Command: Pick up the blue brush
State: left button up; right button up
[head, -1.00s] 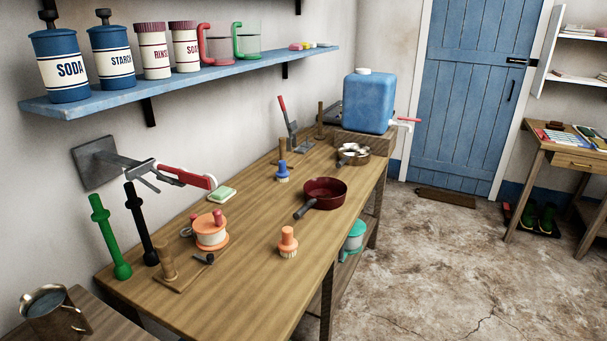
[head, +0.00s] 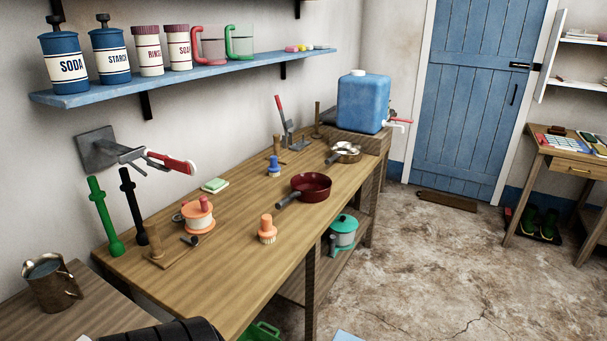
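The blue brush (head: 274,167) stands upright, bristles down, on the wooden table (head: 240,258), toward its far half. It has a blue knob handle and pale bristles. A dark red pan (head: 312,186) sits to its right and nearer, and a wooden peg stands close behind it. The brush is apart from the pan and nothing covers it. A black rounded part at the bottom edge looks like part of my own arm. Neither of my grippers shows in the head view.
An orange brush (head: 267,230) stands nearer on the table. An orange and white reel (head: 198,216), a green and white block (head: 215,185) and a metal pan (head: 344,153) are also there. A blue jug (head: 363,102) stands at the far end.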

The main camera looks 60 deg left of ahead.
aim_at(274, 169)
jog(key=i+l, duration=0.35)
jog(key=l, duration=0.15)
jog(key=i+l+z, duration=0.1)
jog(key=i+l, duration=0.25)
jog(key=l, duration=0.15)
jog(key=i+l+z, duration=0.1)
jog(key=i+l, duration=0.25)
jog(key=l, duration=0.15)
jog(key=i+j+u, duration=0.1)
jog(key=i+u, duration=0.25)
jog(key=i, duration=0.2)
jog(key=i+u, duration=0.4)
jog(key=i, duration=0.15)
jog(key=i+l+u, duration=0.35)
jog(key=i, duration=0.2)
jog(key=i+j+u, duration=0.15)
jog(key=i+u, duration=0.35)
jog(key=i+l+u, duration=0.1)
jog(key=i+u, duration=0.35)
jog(key=i+l+u, duration=0.25)
jog(key=i+u, duration=0.25)
jog(key=i, duration=0.05)
